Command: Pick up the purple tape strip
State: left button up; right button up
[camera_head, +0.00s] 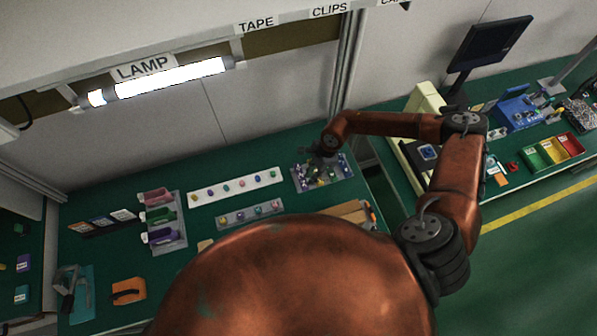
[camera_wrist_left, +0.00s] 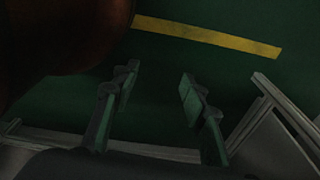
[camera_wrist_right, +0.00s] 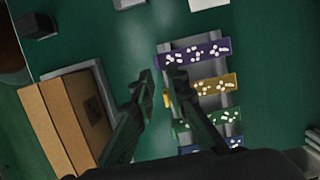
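In the right wrist view the purple tape strip (camera_wrist_right: 194,53) with white spots lies across the far end of a grey rack (camera_wrist_right: 187,43). Yellow (camera_wrist_right: 214,85), green (camera_wrist_right: 222,117) and blue (camera_wrist_right: 232,143) strips lie in a row nearer on the rack. My right gripper (camera_wrist_right: 164,74) is open and empty, its fingertips near the left end of the purple strip and apart from each other. The head view shows the right gripper (camera_head: 322,152) over the bench, its fingers too small to make out. My left gripper (camera_wrist_left: 158,74) is open and empty over the green floor.
A cardboard box (camera_wrist_right: 62,120) in a grey tray stands left of the rack in the right wrist view. A dark block (camera_wrist_right: 38,25) is at the upper left.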

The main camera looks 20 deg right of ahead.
aim_at(306, 187)
jog(key=x, duration=0.2)
jog(key=p+x, duration=0.1)
jog(key=shift+s+f, duration=0.3)
jog(key=shift+f, duration=0.1)
jog(key=x, duration=0.3)
jog(key=shift+f, duration=0.15)
grip_shut()
pick_arm(q)
jog(key=s, duration=0.1)
jog(key=s+r, duration=0.1)
jog(key=s, duration=0.1)
jog(key=shift+a+r, duration=0.1)
jog(key=shift+r, duration=0.1)
